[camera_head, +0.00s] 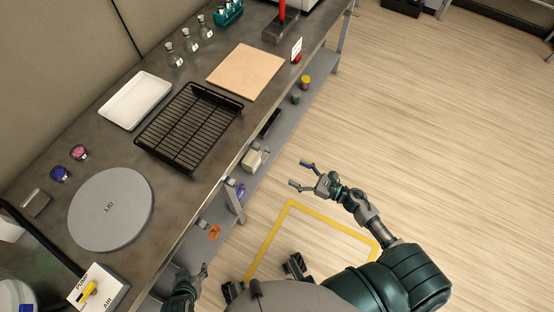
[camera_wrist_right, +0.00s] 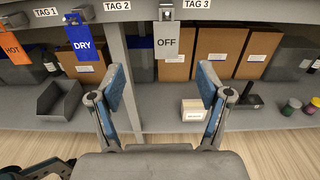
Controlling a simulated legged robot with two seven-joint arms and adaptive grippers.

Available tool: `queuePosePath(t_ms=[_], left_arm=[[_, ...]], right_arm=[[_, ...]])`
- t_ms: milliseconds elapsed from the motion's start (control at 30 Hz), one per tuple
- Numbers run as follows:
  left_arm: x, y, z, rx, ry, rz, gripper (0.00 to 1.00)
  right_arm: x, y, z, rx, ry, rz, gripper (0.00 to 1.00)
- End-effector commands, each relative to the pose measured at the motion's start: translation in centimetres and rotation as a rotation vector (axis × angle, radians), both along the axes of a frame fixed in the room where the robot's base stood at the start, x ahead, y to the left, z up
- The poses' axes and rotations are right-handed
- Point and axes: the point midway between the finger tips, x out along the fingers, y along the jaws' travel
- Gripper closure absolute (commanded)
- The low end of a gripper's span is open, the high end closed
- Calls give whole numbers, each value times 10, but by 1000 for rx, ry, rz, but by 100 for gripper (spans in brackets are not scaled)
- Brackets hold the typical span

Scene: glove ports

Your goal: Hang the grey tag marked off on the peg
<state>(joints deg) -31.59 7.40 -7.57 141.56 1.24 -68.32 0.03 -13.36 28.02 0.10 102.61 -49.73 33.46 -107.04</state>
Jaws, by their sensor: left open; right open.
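The grey tag marked OFF (camera_wrist_right: 167,42) hangs from a small metal holder (camera_wrist_right: 166,14) on the shelf edge, just left of the TAG 3 label (camera_wrist_right: 196,4). It does not show clearly in the head view. My right gripper (camera_wrist_right: 162,86) is open and empty; in the right wrist view the tag appears beyond and above the gap between its fingers. In the head view my right gripper (camera_head: 302,176) is out over the floor, right of the bench. My left gripper (camera_head: 192,274) is open at the bottom, partly cut off. I cannot tell which holder is the task's peg.
A blue DRY tag (camera_wrist_right: 85,42) and an orange HOT tag (camera_wrist_right: 13,48) hang to the left. Cardboard boxes (camera_wrist_right: 218,50) and a small white box (camera_wrist_right: 194,110) stand on the shelf below. The bench holds a black rack (camera_head: 188,128) and a round lid (camera_head: 110,210).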

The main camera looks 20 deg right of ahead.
Motion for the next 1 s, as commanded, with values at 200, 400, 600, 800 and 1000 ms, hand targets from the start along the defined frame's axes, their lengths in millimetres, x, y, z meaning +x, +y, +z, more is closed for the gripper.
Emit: queuePosePath(t_ms=[200, 400, 600, 800, 1000], left_arm=[[-2, -6, 1, 10, 14, 1, 39], [-4, -4, -1, 9, 28, 1, 39], [-5, -3, -1, 10, 33, 1, 39], [-5, -3, -1, 9, 30, 2, 39], [-4, -2, -1, 12, 27, 1, 39]], right_arm=[[40, 22, -1, 12, 1, -3, 23], [74, 51, -1, 10, 2, -4, 23], [102, 78, -1, 5, 3, -4, 23], [118, 88, -2, 8, 5, -5, 23], [121, 87, -3, 12, 6, -5, 23]])
